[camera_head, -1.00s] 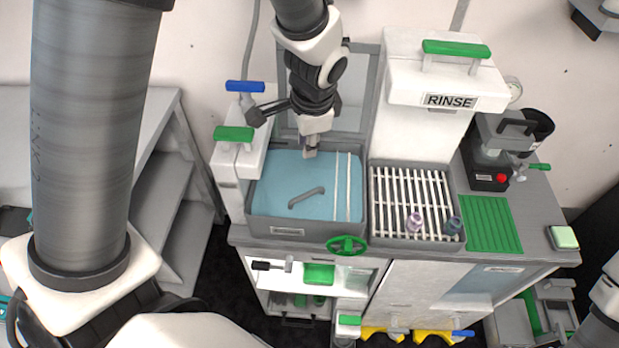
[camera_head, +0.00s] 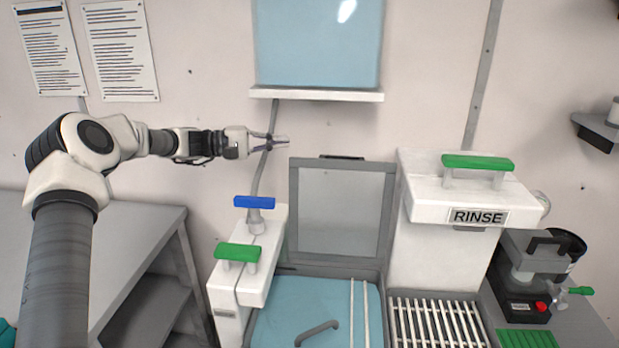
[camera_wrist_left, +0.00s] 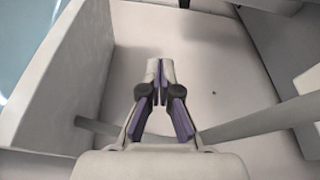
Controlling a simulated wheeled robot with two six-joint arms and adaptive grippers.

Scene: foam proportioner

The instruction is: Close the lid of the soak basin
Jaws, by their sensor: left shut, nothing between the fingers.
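The soak basin (camera_head: 262,325) is at the bottom centre of the head view, filled with blue liquid. Its grey-framed lid (camera_head: 340,215) stands upright and open at the basin's back edge, near the wall. A dark handle (camera_head: 343,157) shows on the lid's top edge. My left gripper (camera_head: 284,142) is up and left of the lid's top left corner, pointing right and apart from the lid. It is shut and empty; its closed fingers also show in the left wrist view (camera_wrist_left: 158,72). My right gripper is not in view.
A curved bar (camera_head: 317,333) and two white rods lie in the basin. A white block with a blue handle (camera_head: 254,203) and a green handle (camera_head: 238,252) stands left of it. The RINSE housing (camera_head: 470,195) is right of the lid. A shelf (camera_head: 316,95) hangs above.

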